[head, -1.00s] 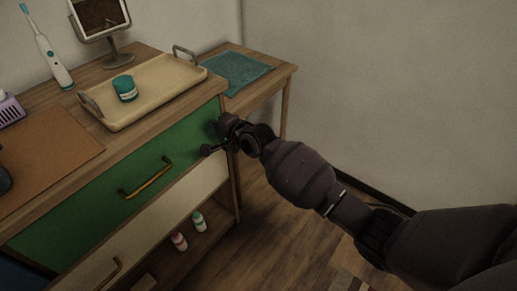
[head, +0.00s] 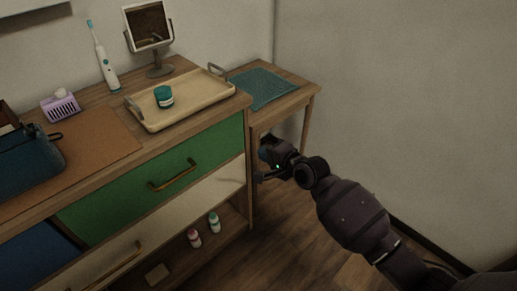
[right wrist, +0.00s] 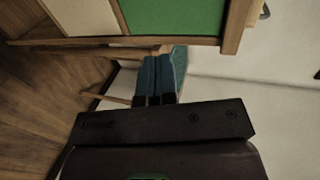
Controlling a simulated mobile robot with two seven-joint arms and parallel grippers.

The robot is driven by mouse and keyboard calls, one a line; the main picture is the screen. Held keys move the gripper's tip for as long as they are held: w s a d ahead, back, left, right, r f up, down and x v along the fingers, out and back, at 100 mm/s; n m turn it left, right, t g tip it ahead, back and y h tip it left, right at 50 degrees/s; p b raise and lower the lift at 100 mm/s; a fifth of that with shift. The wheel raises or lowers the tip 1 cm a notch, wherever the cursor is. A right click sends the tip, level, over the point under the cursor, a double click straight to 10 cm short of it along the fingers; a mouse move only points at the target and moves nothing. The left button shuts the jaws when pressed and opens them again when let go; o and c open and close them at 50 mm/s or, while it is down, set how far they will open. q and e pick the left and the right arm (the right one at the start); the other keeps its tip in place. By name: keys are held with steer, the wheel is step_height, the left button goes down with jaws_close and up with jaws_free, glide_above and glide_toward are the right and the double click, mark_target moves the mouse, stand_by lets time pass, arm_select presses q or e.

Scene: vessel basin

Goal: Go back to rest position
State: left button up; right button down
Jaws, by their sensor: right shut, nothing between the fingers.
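My right gripper (head: 265,160) is shut and empty, in the air just off the right front corner of the dresser (head: 247,120). In the right wrist view its closed fingers (right wrist: 157,80) show with nothing between them. The dresser edge and the small side table (right wrist: 135,98) lie beyond. My right arm reaches in from the lower right of the head view. My left gripper is not in view.
On the dresser stand a wooden tray (head: 200,103) with a teal jar (head: 164,97), a mirror (head: 149,27), a toothbrush (head: 103,58), a purple basket (head: 61,106) and a dark blue bag (head: 28,163). Two small bottles stand on the lower shelf. Floor to the right is clear.

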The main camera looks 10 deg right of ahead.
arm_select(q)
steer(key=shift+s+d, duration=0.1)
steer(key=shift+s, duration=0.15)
arm_select(e)
steer(key=shift+s+d, duration=0.2)
steer(key=shift+s, duration=0.1)
steer(key=s+d+r+n+t+h+p, duration=0.2)
steer(key=s+d+r+n+p, duration=0.15)
steer(key=s+n, duration=0.75)
arm_select(q)
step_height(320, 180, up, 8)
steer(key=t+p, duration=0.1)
steer(key=p, duration=0.4)
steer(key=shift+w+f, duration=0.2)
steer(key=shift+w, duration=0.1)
arm_select(e)
steer(key=s+d+f+g+h, duration=0.1)
steer(key=s+d+f, duration=0.1)
steer(key=s, duration=0.7)
steer(key=s+d+f+n+g+h, duration=0.1)
steer(key=s+d+f+h, duration=0.1)
steer(key=s, duration=0.8)
steer(key=s+d+f+n+g+h, duration=0.1)
steer(key=s+d+f+h, duration=0.1)
steer(key=s, duration=0.8)
steer(key=shift+d+f+g, duration=0.3)
steer(key=shift+d+f, duration=0.15)
steer(key=shift+d, duration=0.65)
